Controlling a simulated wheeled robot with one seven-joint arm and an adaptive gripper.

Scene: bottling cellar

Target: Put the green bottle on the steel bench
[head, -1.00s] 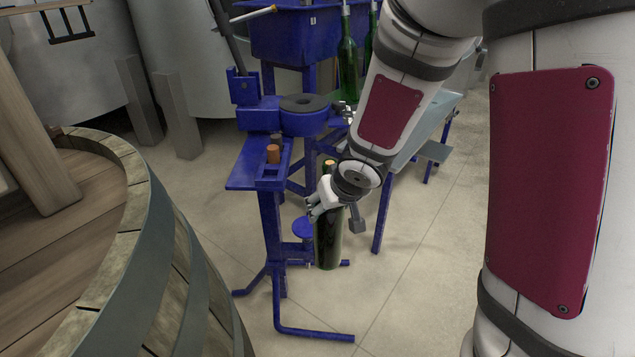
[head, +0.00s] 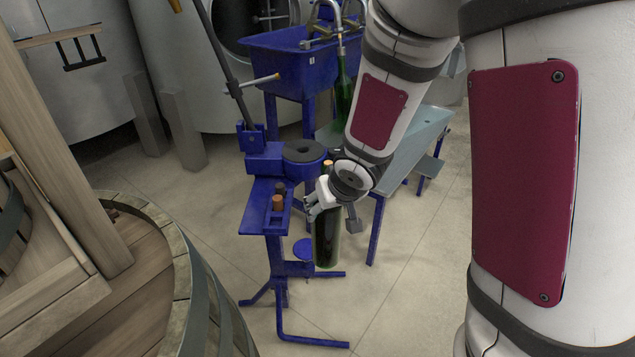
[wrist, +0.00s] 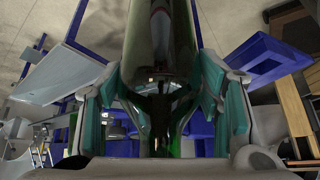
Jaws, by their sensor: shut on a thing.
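The green bottle (head: 327,243) is upright, with a cork in its neck, beside the blue corking stand. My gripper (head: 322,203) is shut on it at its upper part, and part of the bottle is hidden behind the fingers. In the wrist view the bottle (wrist: 163,40) fills the middle, between the teal pads of my gripper (wrist: 165,105). The steel bench (head: 415,140), a grey top on blue legs, stands behind and to the right of my gripper. My arm hides part of its top.
The blue corking stand (head: 262,205) with corks on its shelf is just left of the bottle. A wooden barrel (head: 195,270) is at the lower left. The floor at front right of the stand is clear.

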